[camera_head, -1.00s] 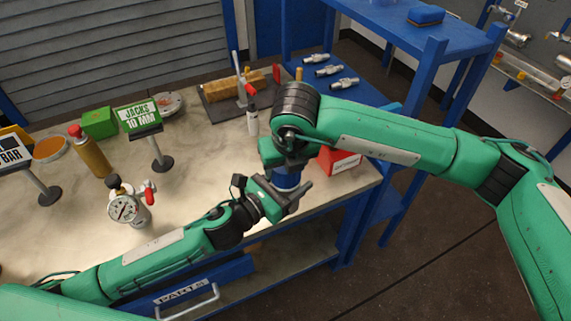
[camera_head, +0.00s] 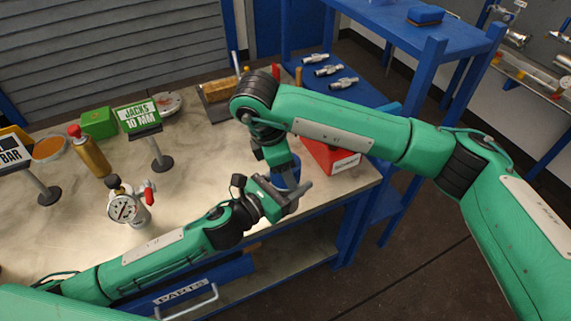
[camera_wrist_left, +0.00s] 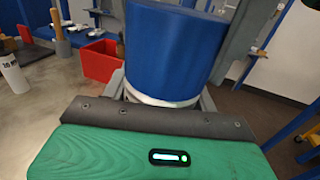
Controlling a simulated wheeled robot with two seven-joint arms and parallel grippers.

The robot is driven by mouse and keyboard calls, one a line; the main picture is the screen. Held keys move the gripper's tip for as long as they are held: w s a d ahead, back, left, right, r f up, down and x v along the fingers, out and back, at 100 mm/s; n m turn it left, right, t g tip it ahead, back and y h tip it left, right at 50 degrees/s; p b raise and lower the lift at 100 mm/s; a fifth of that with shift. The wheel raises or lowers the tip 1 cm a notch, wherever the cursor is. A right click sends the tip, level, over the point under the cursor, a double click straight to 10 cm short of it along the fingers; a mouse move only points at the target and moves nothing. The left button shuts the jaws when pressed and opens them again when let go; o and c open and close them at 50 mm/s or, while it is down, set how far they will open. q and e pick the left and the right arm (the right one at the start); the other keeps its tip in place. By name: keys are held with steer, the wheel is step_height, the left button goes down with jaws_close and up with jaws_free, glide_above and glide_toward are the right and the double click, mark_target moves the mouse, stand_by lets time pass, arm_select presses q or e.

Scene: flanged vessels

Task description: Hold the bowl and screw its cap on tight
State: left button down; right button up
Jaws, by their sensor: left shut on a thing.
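A blue cylindrical body (camera_wrist_left: 175,45) with a pale metal band (camera_wrist_left: 160,100) at its lower end fills the middle of the left wrist view. In the head view only part of this blue body (camera_head: 291,176) shows between my grippers. My left gripper (camera_head: 290,197) is shut on it near the table's front right corner, one finger on each side. My right gripper (camera_head: 281,158) points down from above, close to the top of the blue body. Its fingertips are hidden, so I cannot tell whether it grips. I cannot make out the seam between bowl and cap.
A red box (camera_head: 330,157) stands right behind the grippers. A pressure gauge (camera_head: 125,208), a green sign (camera_head: 138,116) and a brown bottle (camera_head: 91,154) stand to the left. A blue shelf unit (camera_head: 400,25) is at the back right. The table's middle is clear.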

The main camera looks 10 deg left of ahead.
steer(key=m+g, duration=0.1)
steer(key=m, duration=0.3)
steer(key=shift+w, duration=0.1)
steer(key=o, duration=1)
steer(key=shift+c, duration=0.2)
